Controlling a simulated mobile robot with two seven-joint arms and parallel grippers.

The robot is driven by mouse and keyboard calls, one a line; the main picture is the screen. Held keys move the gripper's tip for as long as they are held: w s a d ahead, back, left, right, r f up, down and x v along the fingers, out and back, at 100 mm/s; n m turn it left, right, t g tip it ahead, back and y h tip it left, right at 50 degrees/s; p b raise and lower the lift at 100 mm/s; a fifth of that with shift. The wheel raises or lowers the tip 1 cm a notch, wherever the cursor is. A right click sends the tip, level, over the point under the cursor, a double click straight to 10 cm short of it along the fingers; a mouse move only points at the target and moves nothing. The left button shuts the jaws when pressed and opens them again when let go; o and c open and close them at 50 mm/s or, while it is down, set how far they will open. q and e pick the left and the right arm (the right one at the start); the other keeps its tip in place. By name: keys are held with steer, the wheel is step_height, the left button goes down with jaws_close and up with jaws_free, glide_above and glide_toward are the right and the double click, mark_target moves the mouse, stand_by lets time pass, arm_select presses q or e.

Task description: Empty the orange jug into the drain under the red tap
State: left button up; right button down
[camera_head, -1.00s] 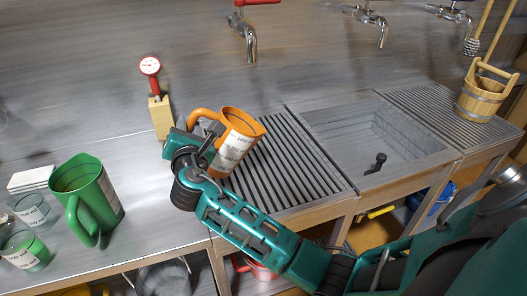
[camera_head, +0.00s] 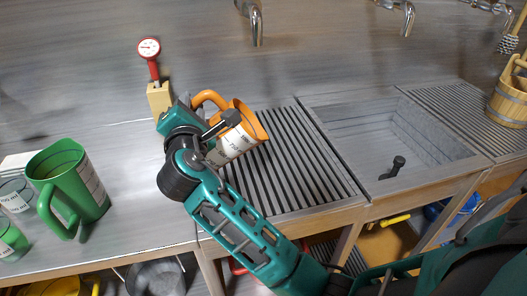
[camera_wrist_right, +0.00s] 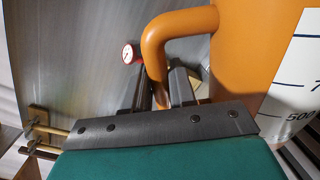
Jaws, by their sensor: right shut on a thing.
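The orange jug (camera_head: 243,118), with a white label, is tilted with its mouth toward the right, at the left edge of the slatted drain (camera_head: 300,165). My right gripper (camera_head: 222,128) is shut on its handle. In the right wrist view the jug (camera_wrist_right: 235,60) fills the right side, and its handle comes down between the fingers of the gripper (camera_wrist_right: 160,92). The leftmost tap's spout (camera_head: 256,25) hangs above and behind the drain; its handle is out of frame. Whether liquid is in the jug or flowing, I cannot tell. My left gripper is not in view.
A red dial (camera_head: 149,48) on a wooden block (camera_head: 159,97) stands behind my gripper. Right of the drain are a sunken basin (camera_head: 375,140) and a wooden bucket (camera_head: 510,98).

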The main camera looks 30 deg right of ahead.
mark_target(218, 95)
steer(key=shift+s+d+r+m, duration=0.2)
steer(key=shift+d+r+m, duration=0.1)
steer(key=shift+r, duration=0.15)
steer(key=shift+s+d+r+m+p, duration=0.2)
steer(key=shift+d+r+m+p, duration=0.1)
steer(key=shift+d+m, duration=0.25)
steer(key=shift+s+d+r+m+p, duration=0.2)
steer(key=shift+d+r+m, duration=0.1)
steer(key=shift+d+m, duration=0.2)
steer(key=shift+d+r+m, duration=0.1)
steer(key=shift+d+m, duration=0.1)
steer(key=shift+m, duration=0.15)
steer(key=shift+s+d, duration=0.1)
steer(key=shift+s+d+r+m, duration=0.1)
steer(key=shift+s+d+m, duration=0.15)
steer(key=shift+d+m, duration=0.2)
steer(key=shift+s+d+r+m, duration=0.1)
steer(key=shift+s+d+m, duration=0.1)
steer(key=shift+d+m, duration=0.25)
steer(key=shift+d, duration=0.1)
steer(key=shift+f, duration=0.1)
